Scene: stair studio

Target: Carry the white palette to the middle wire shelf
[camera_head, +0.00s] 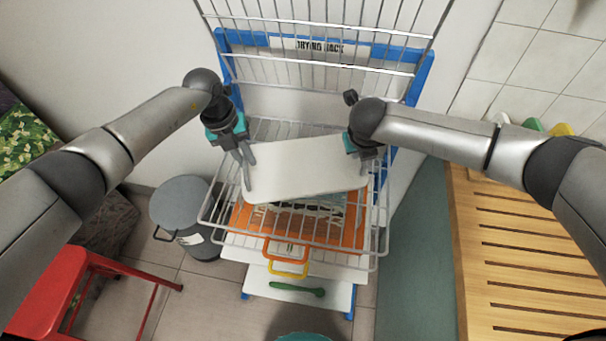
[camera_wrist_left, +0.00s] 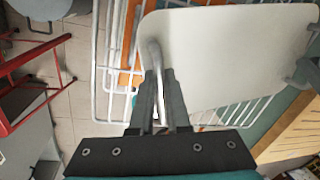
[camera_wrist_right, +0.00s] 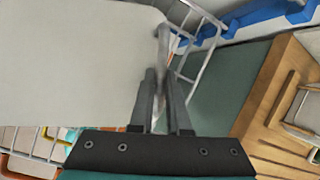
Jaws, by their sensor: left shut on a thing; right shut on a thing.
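The white palette (camera_head: 305,168) is a flat board with rounded corners, held between my two grippers over a wire shelf (camera_head: 212,222) of the drying rack. My left gripper (camera_head: 247,172) is shut on its left edge. My right gripper (camera_head: 367,158) is shut on its right edge. The palette also fills much of the left wrist view (camera_wrist_left: 230,55) and the right wrist view (camera_wrist_right: 70,65). An orange sheet (camera_head: 250,222) with a picture lies below it, partly hidden. I cannot tell whether the palette touches the wires.
A slatted wooden bench (camera_head: 530,260) stands right. A grey bin (camera_head: 183,205) and red stool (camera_head: 50,290) stand left. A green spoon-like tool (camera_head: 297,289) lies on a lower board.

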